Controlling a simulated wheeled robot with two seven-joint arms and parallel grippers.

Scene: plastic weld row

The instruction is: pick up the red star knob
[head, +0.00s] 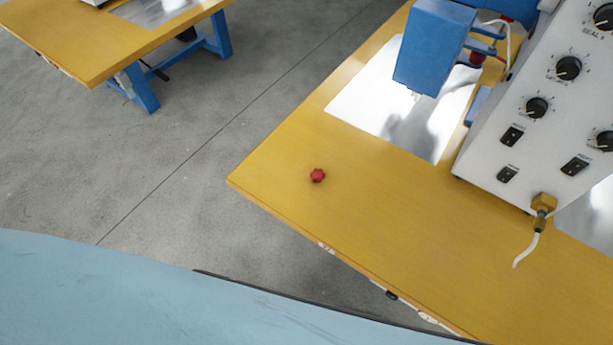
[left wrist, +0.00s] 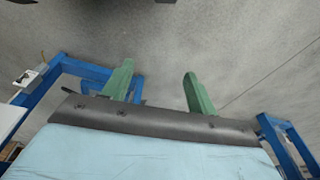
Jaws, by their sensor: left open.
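The red star knob (head: 318,176) lies on the yellow tabletop (head: 290,160), close to its left corner in the head view. It stands alone with bare tabletop around it. I do not see the knob in the left wrist view. My left gripper (left wrist: 157,72) shows in the left wrist view as two green fingers set wide apart, open, with nothing between them. Grey floor lies behind the fingers. Neither gripper shows in the head view, so I cannot see how far the left one is from the knob.
A blue machine head (head: 430,45) stands over a shiny metal plate (head: 375,95) behind the knob. A white control box (head: 540,100) with black dials and a brass fitting (head: 543,203) with a white tube stand to the right. Another yellow table (head: 90,45) is at upper left.

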